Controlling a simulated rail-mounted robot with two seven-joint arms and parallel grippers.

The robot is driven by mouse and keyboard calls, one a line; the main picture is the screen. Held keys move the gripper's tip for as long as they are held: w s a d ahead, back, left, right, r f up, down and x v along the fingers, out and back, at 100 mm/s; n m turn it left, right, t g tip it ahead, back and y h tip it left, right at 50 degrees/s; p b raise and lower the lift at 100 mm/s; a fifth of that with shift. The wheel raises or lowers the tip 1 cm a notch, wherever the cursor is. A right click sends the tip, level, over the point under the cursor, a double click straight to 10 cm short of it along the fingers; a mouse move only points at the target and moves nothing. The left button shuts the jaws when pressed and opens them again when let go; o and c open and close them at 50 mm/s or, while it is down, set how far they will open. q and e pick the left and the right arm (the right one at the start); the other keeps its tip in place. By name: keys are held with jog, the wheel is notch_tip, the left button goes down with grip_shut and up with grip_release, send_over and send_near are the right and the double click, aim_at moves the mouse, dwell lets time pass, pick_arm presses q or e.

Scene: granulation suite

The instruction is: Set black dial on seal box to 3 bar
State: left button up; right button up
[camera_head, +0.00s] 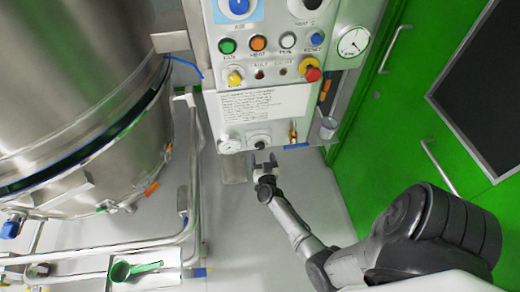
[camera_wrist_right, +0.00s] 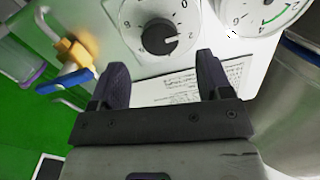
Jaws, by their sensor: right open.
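The black dial (camera_wrist_right: 158,40) is a round knob on the pale seal box (camera_wrist_right: 135,62), with printed numbers around it. Its white mark points to the right in the right wrist view, close to the printed 2. In the head view the dial (camera_head: 258,141) is small, at the bottom of the panel. My right gripper (camera_wrist_right: 162,68) is open and empty, its fingers pointing at the box face with the dial between and just beyond the tips. No contact shows. In the head view the right gripper (camera_head: 263,161) is just below the dial. My left gripper is not visible.
A gauge with a green arc (camera_wrist_right: 262,14) sits beside the dial. On the dial's other side is a brass valve with a blue handle (camera_wrist_right: 66,80). A large steel vessel (camera_head: 80,90) stands left, and green doors (camera_head: 435,110) stand right.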

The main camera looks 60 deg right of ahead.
aim_at(260, 148)
jog(key=b+x, duration=0.2)
jog(key=x, duration=0.2)
jog(key=shift+w+d+f, duration=0.1)
jog(key=shift+w+d, duration=0.15)
jog(key=shift+d, duration=0.05)
jog(key=shift+w+d, duration=0.4)
jog(key=shift+d, duration=0.05)
jog(key=shift+c, duration=0.3)
jog(key=c, duration=0.9)
jog(key=shift+o, duration=0.2)
